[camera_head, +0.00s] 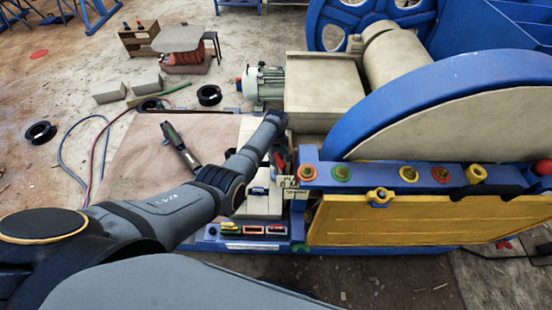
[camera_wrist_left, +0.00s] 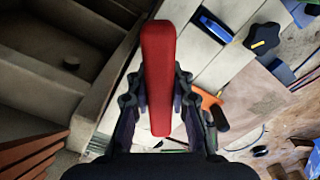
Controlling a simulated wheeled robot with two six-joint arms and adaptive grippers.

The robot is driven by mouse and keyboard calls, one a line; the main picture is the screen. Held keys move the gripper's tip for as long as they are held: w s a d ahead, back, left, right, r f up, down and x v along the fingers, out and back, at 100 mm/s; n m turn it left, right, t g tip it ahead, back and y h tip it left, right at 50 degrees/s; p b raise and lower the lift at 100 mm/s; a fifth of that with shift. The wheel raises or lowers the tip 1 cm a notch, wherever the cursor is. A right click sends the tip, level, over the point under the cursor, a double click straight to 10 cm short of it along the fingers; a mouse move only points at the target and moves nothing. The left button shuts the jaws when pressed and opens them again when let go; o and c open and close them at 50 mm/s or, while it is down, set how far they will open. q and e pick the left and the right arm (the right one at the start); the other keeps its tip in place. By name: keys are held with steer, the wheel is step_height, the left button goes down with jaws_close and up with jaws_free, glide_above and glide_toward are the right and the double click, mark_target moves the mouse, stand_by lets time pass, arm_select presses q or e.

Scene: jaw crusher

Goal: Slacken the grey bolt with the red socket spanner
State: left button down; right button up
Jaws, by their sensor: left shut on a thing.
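The red socket spanner (camera_wrist_left: 158,75) is clasped between the fingers of my left gripper (camera_wrist_left: 160,112) in the left wrist view. Its broad red body points up the picture; no socket end can be made out. In the head view my left gripper (camera_head: 272,163) hangs below the bent wrist, left of the blue beam, partly hidden by my arm. A small red part of the spanner (camera_head: 280,160) shows beside it. I cannot pick out the grey bolt with certainty in either view. My right gripper is not in view.
The blue beam (camera_head: 395,177) carries red, green and yellow ringed fittings above a yellow panel (camera_head: 420,220). A large blue-rimmed wheel (camera_head: 460,105) stands behind. A dark tool (camera_head: 180,148) lies on the brown sheet (camera_head: 130,160). Small coloured blocks (camera_head: 254,229) sit at the front.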

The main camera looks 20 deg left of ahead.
arm_select(q)
steer(key=shift+s+f+n, duration=0.1)
steer(key=shift+n, duration=0.6)
steer(key=n, duration=0.3)
steer(key=shift+n, duration=0.3)
steer(key=shift+m, duration=0.4)
steer(key=c, duration=1.1)
jaws_free()
step_height(320, 180, up, 12)
steer(key=shift+r, duration=0.1)
